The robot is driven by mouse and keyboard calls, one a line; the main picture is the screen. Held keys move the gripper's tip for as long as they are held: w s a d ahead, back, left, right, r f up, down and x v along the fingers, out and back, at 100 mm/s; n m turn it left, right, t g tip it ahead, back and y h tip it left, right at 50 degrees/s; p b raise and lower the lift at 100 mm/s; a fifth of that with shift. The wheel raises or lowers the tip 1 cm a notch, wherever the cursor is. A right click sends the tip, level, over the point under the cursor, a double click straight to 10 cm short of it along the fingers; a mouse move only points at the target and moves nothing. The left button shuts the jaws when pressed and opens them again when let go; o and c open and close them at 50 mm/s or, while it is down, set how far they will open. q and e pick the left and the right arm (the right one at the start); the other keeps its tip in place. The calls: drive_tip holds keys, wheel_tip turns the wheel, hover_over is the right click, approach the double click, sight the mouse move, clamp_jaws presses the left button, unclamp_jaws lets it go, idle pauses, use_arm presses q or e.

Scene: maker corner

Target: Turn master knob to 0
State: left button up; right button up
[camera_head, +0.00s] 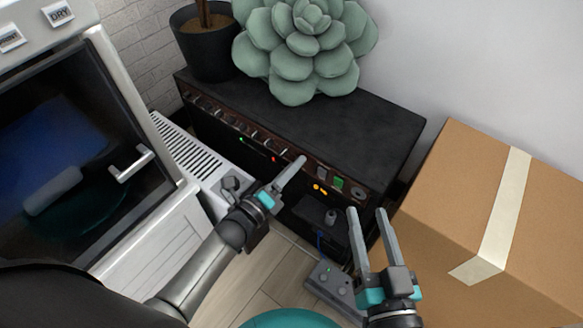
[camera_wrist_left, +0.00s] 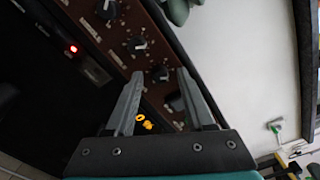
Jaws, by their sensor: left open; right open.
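The black amplifier (camera_head: 330,125) has a brown panel with a row of knobs along its front top edge. My left gripper (camera_head: 298,163) is open with its fingertips close to the panel, left of a small orange display (camera_head: 320,189). In the left wrist view the display (camera_wrist_left: 144,122) appears to read 0 %. A knob (camera_wrist_left: 160,73) shows between the left fingertips; I cannot tell whether they touch it. Two more knobs (camera_wrist_left: 137,45) lie beyond it. No label clearly naming the master knob is readable. My right gripper (camera_head: 367,212) is open and empty, in front of the amplifier's right end.
A taped cardboard box (camera_head: 480,195) is at the right. A pedal (camera_head: 332,284) lies on the floor near my right gripper. A white machine (camera_head: 150,235) with a dark door stands left.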

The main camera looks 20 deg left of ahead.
use_arm(q)
drive_tip(key=shift+c, duration=0.4)
clamp_jaws()
